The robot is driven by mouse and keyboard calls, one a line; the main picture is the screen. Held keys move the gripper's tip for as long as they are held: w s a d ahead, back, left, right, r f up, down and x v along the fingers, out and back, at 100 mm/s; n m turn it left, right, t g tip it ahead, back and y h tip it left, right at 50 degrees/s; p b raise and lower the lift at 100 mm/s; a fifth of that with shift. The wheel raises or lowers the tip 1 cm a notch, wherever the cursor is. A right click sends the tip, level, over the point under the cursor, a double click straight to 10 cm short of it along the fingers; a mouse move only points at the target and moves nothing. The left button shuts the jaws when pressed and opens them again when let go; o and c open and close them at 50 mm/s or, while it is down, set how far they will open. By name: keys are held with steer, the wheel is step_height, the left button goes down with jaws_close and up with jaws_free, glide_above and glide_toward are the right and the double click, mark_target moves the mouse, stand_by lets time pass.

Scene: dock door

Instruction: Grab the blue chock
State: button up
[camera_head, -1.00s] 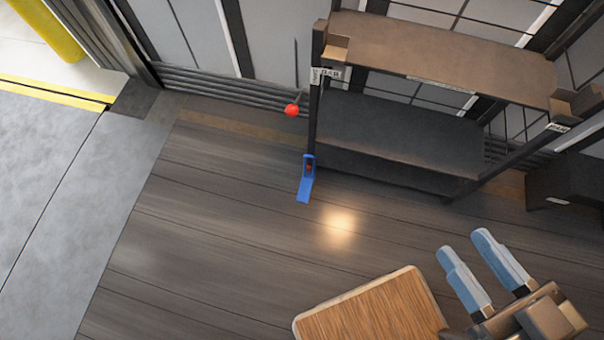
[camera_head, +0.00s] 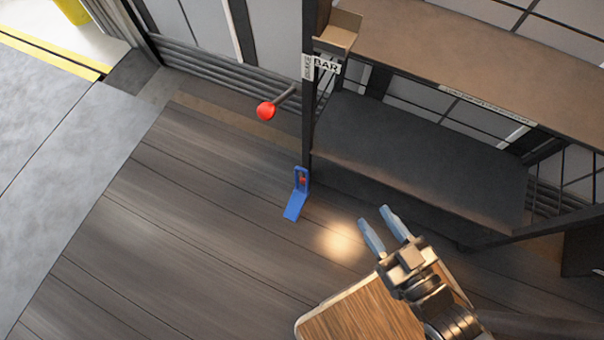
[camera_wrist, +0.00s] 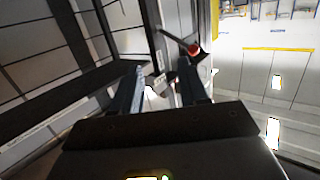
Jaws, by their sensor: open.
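The blue chock (camera_head: 297,196) is a wedge with an upright handle loop. It stands on the dark plank floor beside the front left post of the shelf rack in the head view. A small red part shows inside its loop. My gripper (camera_head: 384,221) is open and empty, with pale blue fingers pointing up and left. In the picture it is to the right of the chock and a little below it, clearly apart from it. In the wrist view the open fingers (camera_wrist: 160,85) show dark. I cannot make out the chock there.
The shelf rack (camera_head: 420,160) fills the right side, its post close to the chock. A red ball knob (camera_head: 266,111) on a rod sticks out from the wall; it also shows in the wrist view (camera_wrist: 193,50). A wooden board (camera_head: 360,312) is at the bottom. Floor left of the chock is clear.

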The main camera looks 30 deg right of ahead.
steer(key=w+f+b, duration=0.3)
steer(key=f+b, duration=0.1)
steer(key=f, duration=0.4)
steer(key=w+f+t+b, duration=0.1)
steer(key=w+f+b, duration=0.25)
steer(key=f, duration=0.45)
steer(key=w+f+b, duration=0.2)
steer(key=f+b, duration=0.3)
steer(key=f, duration=0.4)
steer(key=b, duration=1.2)
glide_toward(308, 180)
steer(key=w+f, duration=0.1)
steer(key=f, duration=0.1)
steer(key=shift+t, duration=0.4)
steer(key=w, duration=0.2)
steer(key=w+b, duration=0.1)
steer(key=w, duration=0.2)
steer(key=w+r, duration=0.1)
steer(key=w, duration=0.2)
steer(key=shift+w+d+b, duration=0.1)
steer(key=shift+d+b, duration=0.05)
steer(key=shift+b, duration=0.2)
jaws_close()
steer(key=shift+r, duration=0.1)
